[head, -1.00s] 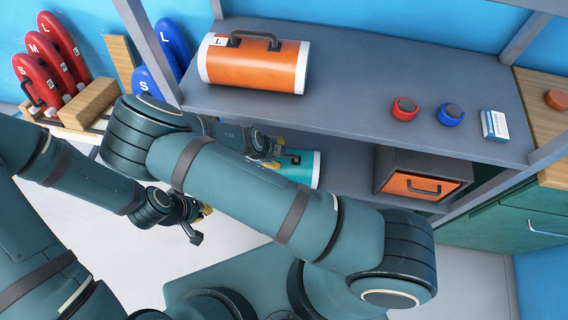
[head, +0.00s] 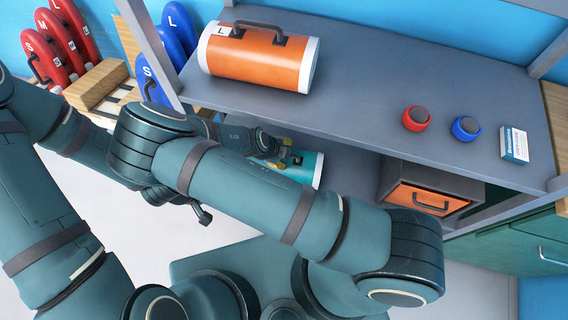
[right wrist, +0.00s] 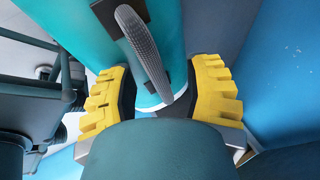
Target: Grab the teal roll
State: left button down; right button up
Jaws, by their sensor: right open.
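The teal roll (head: 318,168) lies on the lower shelf, mostly hidden by my right arm in the head view. In the right wrist view the teal roll (right wrist: 75,25) shows its white end and a dark curved handle (right wrist: 146,50). My right gripper (right wrist: 162,92) is open there, its yellow fingers on either side of the handle's near end. I cannot tell whether they touch it. The right gripper (head: 284,155) also shows at the roll in the head view. My left gripper (head: 196,206) is partly hidden behind my right arm, away from the roll.
The upper shelf (head: 380,80) above the roll holds an orange roll (head: 258,58), a red ring (head: 416,118), a blue ring (head: 466,128) and a small box (head: 514,144). An orange-fronted bin (head: 425,195) sits right of the teal roll. Red boards (head: 66,40) stand at far left.

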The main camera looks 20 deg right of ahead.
jog(key=shift+f, duration=0.25)
dwell(0.3)
grip_shut()
